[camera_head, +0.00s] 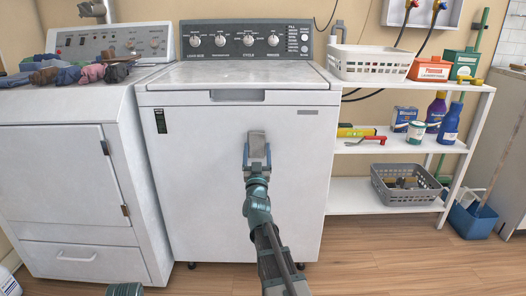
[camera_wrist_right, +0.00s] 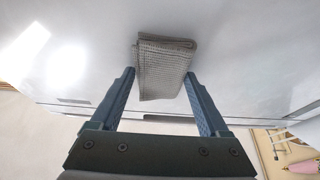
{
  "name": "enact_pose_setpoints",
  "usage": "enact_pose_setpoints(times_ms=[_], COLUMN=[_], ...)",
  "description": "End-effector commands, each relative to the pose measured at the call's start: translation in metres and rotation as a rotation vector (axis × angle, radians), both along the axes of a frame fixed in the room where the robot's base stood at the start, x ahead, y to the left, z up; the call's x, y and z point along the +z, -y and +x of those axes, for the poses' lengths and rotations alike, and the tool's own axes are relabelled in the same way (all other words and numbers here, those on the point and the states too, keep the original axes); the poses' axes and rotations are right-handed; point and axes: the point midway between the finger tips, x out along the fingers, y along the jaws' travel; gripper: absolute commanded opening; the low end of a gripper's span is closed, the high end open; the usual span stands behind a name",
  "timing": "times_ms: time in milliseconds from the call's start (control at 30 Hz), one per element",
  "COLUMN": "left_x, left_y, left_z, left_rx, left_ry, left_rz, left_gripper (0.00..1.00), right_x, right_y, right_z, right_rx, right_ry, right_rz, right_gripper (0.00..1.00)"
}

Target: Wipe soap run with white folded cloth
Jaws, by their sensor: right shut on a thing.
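The folded cloth (camera_head: 257,137) looks pale grey in the head view, against the white front panel of the middle washer (camera_head: 200,170). In the right wrist view the folded, waffle-textured cloth (camera_wrist_right: 165,65) sits between the fingertips. My right gripper (camera_head: 257,155) is shut on the cloth, which is at or very near the panel; I cannot tell whether it touches. The gripper also shows in the right wrist view (camera_wrist_right: 160,78). I see no clear soap run; the cloth and gripper may hide it. My left gripper's fingers are not in view.
A second white machine (camera_head: 60,165) with clothes (camera_head: 70,73) on top stands at the left. At the right, a white shelf (camera_head: 375,196) holds a white basket (camera_head: 370,62), a grey basket (camera_head: 408,183), bottles and boxes. A blue bucket (camera_head: 472,219) stands on the floor.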

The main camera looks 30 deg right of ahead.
Motion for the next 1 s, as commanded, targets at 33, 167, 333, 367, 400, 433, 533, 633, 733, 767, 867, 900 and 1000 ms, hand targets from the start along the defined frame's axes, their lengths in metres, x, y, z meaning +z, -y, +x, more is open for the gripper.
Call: enact_pose_setpoints(times_ms=[33, 167, 333, 367, 400, 433, 533, 633, 733, 767, 867, 900, 1000], left_x=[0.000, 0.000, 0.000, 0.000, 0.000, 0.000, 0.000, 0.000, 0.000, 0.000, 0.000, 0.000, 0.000], left_y=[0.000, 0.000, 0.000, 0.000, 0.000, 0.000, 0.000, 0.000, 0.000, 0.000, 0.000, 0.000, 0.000], left_z=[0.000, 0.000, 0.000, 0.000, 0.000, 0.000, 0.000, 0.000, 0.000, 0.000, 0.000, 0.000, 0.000], left_rx=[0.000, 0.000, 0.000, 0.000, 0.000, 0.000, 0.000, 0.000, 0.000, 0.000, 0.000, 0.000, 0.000], left_ry=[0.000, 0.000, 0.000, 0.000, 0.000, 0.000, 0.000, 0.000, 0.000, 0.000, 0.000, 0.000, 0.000], left_rz=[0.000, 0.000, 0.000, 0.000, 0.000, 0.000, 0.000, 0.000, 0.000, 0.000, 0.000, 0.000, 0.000], left_gripper=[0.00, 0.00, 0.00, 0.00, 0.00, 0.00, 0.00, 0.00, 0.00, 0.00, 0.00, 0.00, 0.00], right_x=[0.000, 0.000, 0.000, 0.000, 0.000, 0.000, 0.000, 0.000, 0.000, 0.000, 0.000, 0.000, 0.000], right_y=[-0.001, -0.002, -0.002, -0.002, -0.002, -0.003, -0.006, -0.010, -0.016, -0.017, -0.022, -0.024, -0.029], right_z=[0.002, 0.002, 0.002, 0.001, 0.001, 0.000, -0.006, -0.014, -0.023, -0.025, -0.033, -0.037, -0.045], right_rx=[0.002, 0.001, 0.001, 0.001, 0.001, 0.001, 0.001, 0.001, 0.001, 0.001, 0.000, 0.000, 0.000], right_ry=[-0.002, -0.002, -0.002, -0.002, -0.002, -0.002, -0.002, -0.001, 0.000, 0.000, 0.000, 0.000, 0.000], right_rz=[0.000, 0.000, 0.000, 0.000, 0.000, 0.000, -0.001, 0.000, 0.000, 0.000, 0.000, 0.000, 0.000], right_gripper=[0.34, 0.34, 0.34, 0.34, 0.34, 0.34, 0.34, 0.34, 0.34, 0.34, 0.34, 0.34, 0.34])
